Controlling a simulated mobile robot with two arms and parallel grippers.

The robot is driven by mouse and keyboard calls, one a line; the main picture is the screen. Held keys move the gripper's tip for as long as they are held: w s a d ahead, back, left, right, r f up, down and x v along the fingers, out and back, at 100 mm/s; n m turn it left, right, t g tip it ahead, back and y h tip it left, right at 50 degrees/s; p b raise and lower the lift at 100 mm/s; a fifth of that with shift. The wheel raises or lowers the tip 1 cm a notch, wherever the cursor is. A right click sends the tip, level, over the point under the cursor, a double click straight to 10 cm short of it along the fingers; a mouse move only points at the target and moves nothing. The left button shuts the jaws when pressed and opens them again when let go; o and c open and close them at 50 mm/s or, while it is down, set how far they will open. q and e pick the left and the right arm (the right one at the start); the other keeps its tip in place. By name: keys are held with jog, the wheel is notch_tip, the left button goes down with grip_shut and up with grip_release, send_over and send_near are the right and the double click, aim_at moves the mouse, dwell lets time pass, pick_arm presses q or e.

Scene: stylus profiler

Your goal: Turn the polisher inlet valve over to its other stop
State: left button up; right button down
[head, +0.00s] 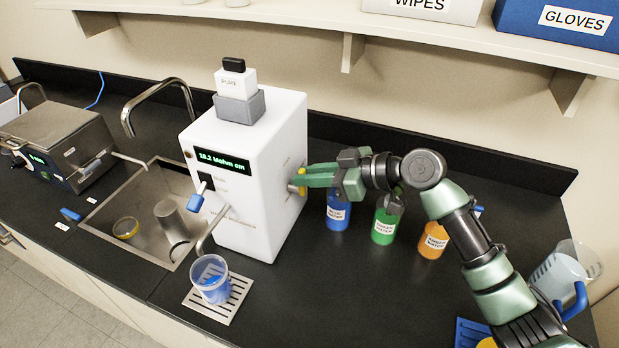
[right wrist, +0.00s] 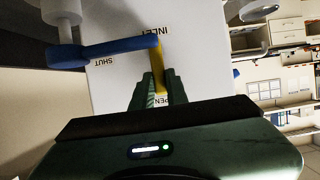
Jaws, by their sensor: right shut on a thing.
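The water polisher (head: 262,170) is a tall white box with a green-lit display, standing on the dark bench. Its inlet valve has a yellow lever (head: 301,189) on the right-hand side face. My right gripper (head: 306,178) is shut on this lever, which also shows in the right wrist view (right wrist: 155,62). There the lever runs from below the INLET label down between my fingers, toward a partly covered label reading "PEN". The SHUT label (right wrist: 103,61) is off to the left, beside a blue bar or tube (right wrist: 105,50). My left gripper is not in view.
Blue (head: 337,212), green (head: 384,226) and orange (head: 433,240) bottles stand close below and right of my right arm. A clear jug (head: 560,272) is at the far right. A beaker (head: 212,282) stands on a drip grate, beside the sink (head: 145,205).

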jog(key=c, duration=1.4)
grip_release()
jog(key=b+v, duration=0.2)
jog(key=v, duration=0.5)
jog(key=shift+s+d, duration=0.2)
jog(key=shift+d, duration=0.1)
jog(key=shift+r, duration=0.25)
